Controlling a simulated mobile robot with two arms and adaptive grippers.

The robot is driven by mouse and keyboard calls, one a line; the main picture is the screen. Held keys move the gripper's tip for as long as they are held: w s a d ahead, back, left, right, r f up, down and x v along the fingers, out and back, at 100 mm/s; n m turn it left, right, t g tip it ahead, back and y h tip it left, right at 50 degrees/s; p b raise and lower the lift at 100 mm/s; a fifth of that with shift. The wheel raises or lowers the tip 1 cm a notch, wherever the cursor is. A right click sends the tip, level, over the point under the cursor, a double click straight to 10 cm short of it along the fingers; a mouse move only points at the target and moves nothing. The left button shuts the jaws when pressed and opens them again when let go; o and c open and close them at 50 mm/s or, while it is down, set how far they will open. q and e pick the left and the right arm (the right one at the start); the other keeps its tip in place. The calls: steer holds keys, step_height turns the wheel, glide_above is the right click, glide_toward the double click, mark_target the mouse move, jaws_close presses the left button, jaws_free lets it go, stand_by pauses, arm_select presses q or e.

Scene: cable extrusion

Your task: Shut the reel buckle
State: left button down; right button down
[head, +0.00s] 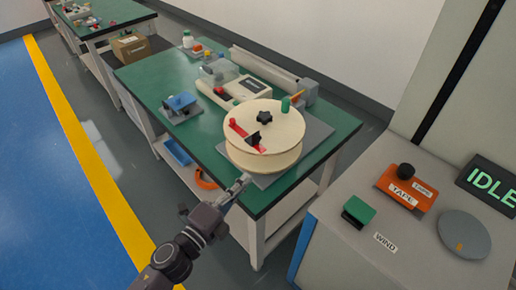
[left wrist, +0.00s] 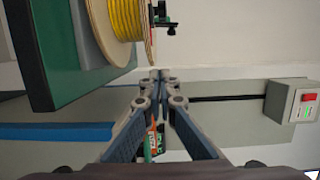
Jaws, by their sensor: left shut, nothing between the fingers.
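The cream reel (head: 277,133) lies flat on the green bench, with a black star knob (head: 264,117) at its centre. A red piece with a black part, apparently the buckle (head: 242,130), sits on the reel's top face towards the near left. Whether it is open or shut is too small to tell. My left gripper (head: 241,181) is just off the reel's near-left edge, low beside it, shut and empty. In the left wrist view the shut fingertips (left wrist: 160,74) are near the reel's rim, and yellow cable (left wrist: 126,18) is wound on the reel. My right gripper is not in view.
The green bench (head: 330,135) carries a cream machine (head: 239,92) and a blue device (head: 181,103) behind the reel. At right stands a cabinet with a green WIND button (head: 358,211), an orange TAPE unit (head: 405,186) and a grey dial (head: 464,233). Floor at left is clear.

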mark_target(257, 139)
arm_select(q)
steer(key=shift+s+d+r+m+h, duration=0.1)
steer(key=shift+d+r+m+h, duration=0.1)
steer(key=shift+r, duration=0.3)
steer(key=shift+s+d+r+m+h, duration=0.1)
steer(key=shift+d+r+m+h, duration=0.1)
steer(key=shift+r, duration=0.25)
steer(key=w+d+p, duration=0.2)
steer(key=w+p, duration=0.1)
steer(key=w, duration=0.8)
steer(key=shift+w+d+r, duration=0.15)
steer(key=shift+d, duration=0.25)
